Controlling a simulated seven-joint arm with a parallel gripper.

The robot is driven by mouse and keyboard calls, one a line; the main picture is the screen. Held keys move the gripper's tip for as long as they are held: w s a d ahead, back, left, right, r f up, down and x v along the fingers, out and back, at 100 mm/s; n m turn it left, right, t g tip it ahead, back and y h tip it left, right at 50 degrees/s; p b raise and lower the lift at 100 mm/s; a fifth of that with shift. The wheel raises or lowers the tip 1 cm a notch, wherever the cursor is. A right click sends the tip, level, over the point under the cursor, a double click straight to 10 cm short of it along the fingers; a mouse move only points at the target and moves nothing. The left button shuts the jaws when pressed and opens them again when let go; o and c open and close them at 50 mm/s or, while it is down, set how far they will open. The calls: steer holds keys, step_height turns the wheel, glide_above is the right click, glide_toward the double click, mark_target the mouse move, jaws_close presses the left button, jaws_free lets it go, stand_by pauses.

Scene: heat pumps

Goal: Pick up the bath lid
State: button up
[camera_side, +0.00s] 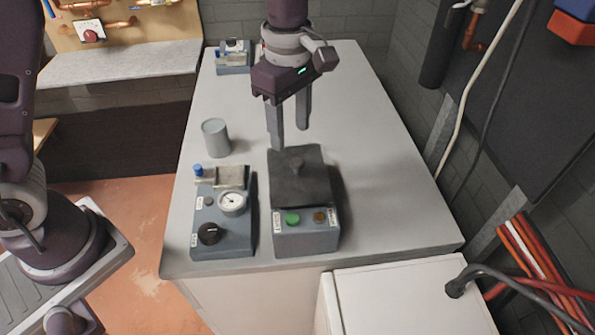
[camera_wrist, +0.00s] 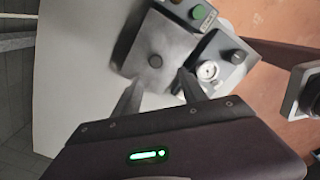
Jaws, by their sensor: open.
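My gripper (camera_side: 287,139) is open and empty, above and slightly behind the lid in the side view.
Left of the bath stands a grey unit (camera_side: 224,235) with a gauge, a black dial and a blue knob. A grey cylinder (camera_side: 216,138) stands behind it. Another small device (camera_side: 233,58) sits at the table's back. The table's right side (camera_side: 385,190) is clear.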

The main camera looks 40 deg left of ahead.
mark_target(298, 161)
steer(key=f, duration=0.5)
steer(key=d+f, duration=0.1)
steer(key=f, duration=0.1)
steer(key=shift+w+f, duration=0.25)
steer(key=shift+w, duration=0.05)
jaws_close()
